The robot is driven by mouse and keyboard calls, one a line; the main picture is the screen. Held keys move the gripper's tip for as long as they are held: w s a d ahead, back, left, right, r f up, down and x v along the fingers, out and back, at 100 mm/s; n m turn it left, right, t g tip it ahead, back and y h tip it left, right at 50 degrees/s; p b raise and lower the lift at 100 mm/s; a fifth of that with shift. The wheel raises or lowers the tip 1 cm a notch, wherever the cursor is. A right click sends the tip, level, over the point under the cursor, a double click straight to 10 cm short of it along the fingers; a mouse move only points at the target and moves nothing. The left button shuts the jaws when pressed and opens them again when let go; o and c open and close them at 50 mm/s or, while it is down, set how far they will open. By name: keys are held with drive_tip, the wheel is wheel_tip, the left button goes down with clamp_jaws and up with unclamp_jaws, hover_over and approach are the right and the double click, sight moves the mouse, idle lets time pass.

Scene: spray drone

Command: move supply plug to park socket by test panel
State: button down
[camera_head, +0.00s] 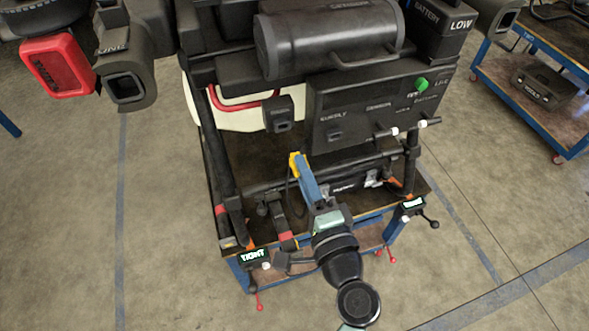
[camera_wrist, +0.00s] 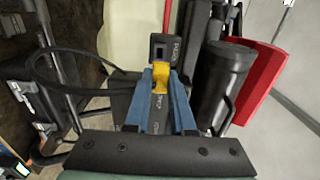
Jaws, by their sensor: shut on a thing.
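The supply plug, with a yellow part (camera_wrist: 153,82) and a dark labelled body, is held between the blue fingers of my gripper (camera_wrist: 158,76). Its yellow end (camera_head: 294,162) also shows in the head view, at the tips of my gripper (camera_head: 299,162). A black cable loops from it. The park socket (camera_head: 280,114) is a small black block left of the dark test panel (camera_head: 365,105). In the wrist view the park socket (camera_wrist: 164,49) is just beyond the plug. I cannot tell whether they touch. In the head view the plug is below the park socket.
The panel carries a supply socket (camera_head: 335,136), a green knob (camera_head: 422,84) and white-tipped levers. A black cylinder (camera_head: 330,38) lies above it. Dark frame bars (camera_head: 222,160) flank the cart.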

drive_tip(key=shift+d, duration=0.1)
drive_tip(key=shift+x, duration=2.95)
drive_tip(key=shift+b+x, duration=0.7)
drive_tip(key=shift+x, duration=0.5)
drive_tip(key=c, duration=0.7)
unclamp_jaws()
drive_tip(key=shift+f, duration=0.1)
drive_tip(key=b+v, duration=0.3)
drive_tip(key=v, duration=1)
drive_tip(key=shift+w, duration=0.1)
